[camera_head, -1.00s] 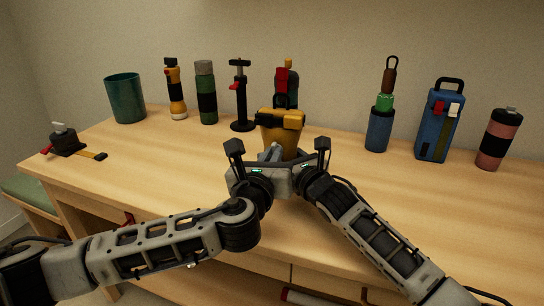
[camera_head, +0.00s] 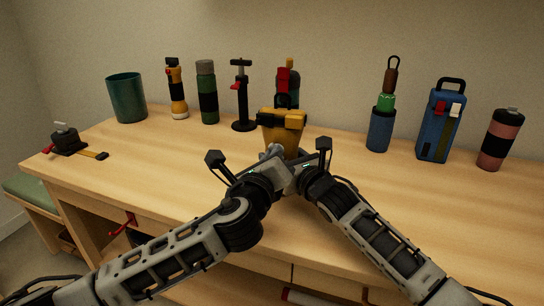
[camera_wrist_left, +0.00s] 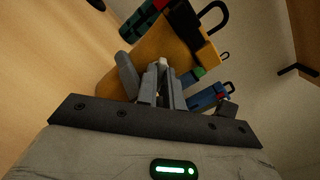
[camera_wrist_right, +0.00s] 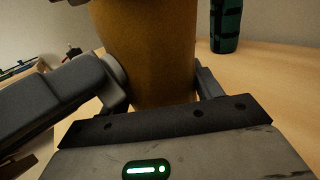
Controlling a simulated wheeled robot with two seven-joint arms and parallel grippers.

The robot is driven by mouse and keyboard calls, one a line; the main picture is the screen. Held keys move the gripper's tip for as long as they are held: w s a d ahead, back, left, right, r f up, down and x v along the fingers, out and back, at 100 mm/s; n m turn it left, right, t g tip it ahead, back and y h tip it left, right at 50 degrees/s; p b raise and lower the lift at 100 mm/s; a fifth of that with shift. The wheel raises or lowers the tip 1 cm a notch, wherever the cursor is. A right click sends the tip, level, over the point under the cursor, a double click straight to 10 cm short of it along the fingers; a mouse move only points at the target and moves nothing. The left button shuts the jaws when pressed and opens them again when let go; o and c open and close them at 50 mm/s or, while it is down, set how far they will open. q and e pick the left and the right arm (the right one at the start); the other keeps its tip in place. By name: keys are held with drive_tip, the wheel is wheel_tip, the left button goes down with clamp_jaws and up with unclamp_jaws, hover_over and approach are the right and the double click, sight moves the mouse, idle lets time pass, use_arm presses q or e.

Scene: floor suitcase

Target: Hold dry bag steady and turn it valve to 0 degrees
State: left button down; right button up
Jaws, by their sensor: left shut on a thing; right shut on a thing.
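The dry bag (camera_head: 284,136), yellow with a black top, stands upright on the table in front of me. My left gripper (camera_head: 274,152) is shut at its near face. In the left wrist view my left fingers (camera_wrist_left: 161,82) close on a small pale valve (camera_wrist_left: 161,64) on the bag's yellow side. In the right wrist view the bag's body (camera_wrist_right: 150,50) stands between the fingers of my right gripper (camera_wrist_right: 155,95), which is shut on it. The valve's exact angle cannot be read, as the fingers cover most of it.
Behind the bag stand a red-and-dark bottle (camera_head: 283,84), a black pump (camera_head: 242,98), a green bottle (camera_head: 207,92) and a yellow flashlight (camera_head: 176,90). A blue cooler (camera_head: 437,130) and a pink bottle (camera_head: 499,140) stand right. A small tool (camera_head: 70,143) lies left. The front table is clear.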

idle(0.3)
use_arm(q)
drive_tip(key=c, duration=1.5)
unclamp_jaws()
drive_tip(key=shift+s, duration=0.1)
drive_tip(key=v, duration=1.2)
